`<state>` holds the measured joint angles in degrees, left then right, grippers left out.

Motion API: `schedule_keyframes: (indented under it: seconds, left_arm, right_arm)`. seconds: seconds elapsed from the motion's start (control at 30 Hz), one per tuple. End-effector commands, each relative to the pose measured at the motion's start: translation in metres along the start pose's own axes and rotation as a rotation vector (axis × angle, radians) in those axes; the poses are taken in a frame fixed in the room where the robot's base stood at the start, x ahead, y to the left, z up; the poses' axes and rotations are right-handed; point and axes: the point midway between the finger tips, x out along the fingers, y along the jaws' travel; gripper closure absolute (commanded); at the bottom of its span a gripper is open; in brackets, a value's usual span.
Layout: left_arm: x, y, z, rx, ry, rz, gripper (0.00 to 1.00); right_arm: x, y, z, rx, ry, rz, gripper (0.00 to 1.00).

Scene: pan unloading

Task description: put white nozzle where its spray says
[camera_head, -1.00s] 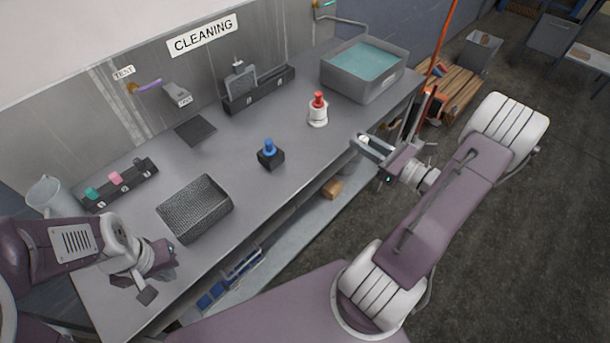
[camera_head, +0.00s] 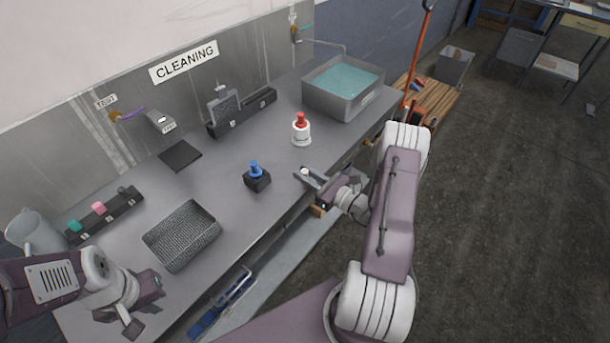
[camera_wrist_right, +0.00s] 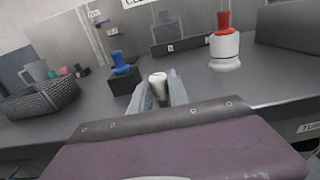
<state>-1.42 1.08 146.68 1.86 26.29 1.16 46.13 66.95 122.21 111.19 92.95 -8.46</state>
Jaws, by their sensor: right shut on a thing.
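My right gripper (camera_head: 308,178) is shut on the white nozzle (camera_wrist_right: 158,86) and holds it near the bench's front edge. The nozzle is small and pale between the two fingers; it also shows in the head view (camera_head: 305,172). A blue nozzle (camera_head: 254,167) stands on a black block (camera_head: 257,181) left of the right gripper. A red nozzle (camera_head: 300,120) sits on a white round base (camera_head: 301,136) behind it. A black rack (camera_head: 105,214) at the left holds teal, pink and dark nozzles. My left gripper (camera_head: 142,317) hangs over the bench's left end, its fingers apart and empty.
A grey wire basket (camera_head: 182,236) stands on the bench (camera_head: 225,212). A dark pad (camera_head: 180,155) lies behind. A black rail (camera_head: 243,114) and a water-filled basin (camera_head: 315,99) stand at the back. A purple spray fixture (camera_head: 130,117) is on the wall by a TEST sign (camera_head: 105,101).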

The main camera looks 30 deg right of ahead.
Motion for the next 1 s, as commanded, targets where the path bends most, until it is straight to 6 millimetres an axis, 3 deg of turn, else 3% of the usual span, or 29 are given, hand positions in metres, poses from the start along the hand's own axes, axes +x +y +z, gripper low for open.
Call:
schedule_keyframes:
  seconds: [0.4,0.43,0.5,0.87,1.0]
  left_arm:
    - [0.005,0.000,0.001,0.000,0.000,0.000,1.00]
    - [0.004,0.000,0.000,0.000,0.000,0.000,1.00]
    - [0.003,0.000,0.000,0.000,0.000,0.000,1.00]
    - [-0.003,0.000,0.000,0.000,0.000,0.000,1.00]
    - [0.004,0.000,0.000,0.000,0.000,0.000,1.00]
  right_arm:
    - [0.000,0.000,-0.009,-0.001,-0.001,0.000,1.00]
    - [0.000,0.000,-0.008,-0.001,-0.001,0.000,0.73]
    - [0.000,0.000,-0.007,-0.001,-0.001,0.000,0.57]
    - [0.000,0.000,0.000,-0.001,-0.001,0.000,0.57]
    - [-0.023,-0.002,-0.005,0.000,0.000,-0.007,0.57]
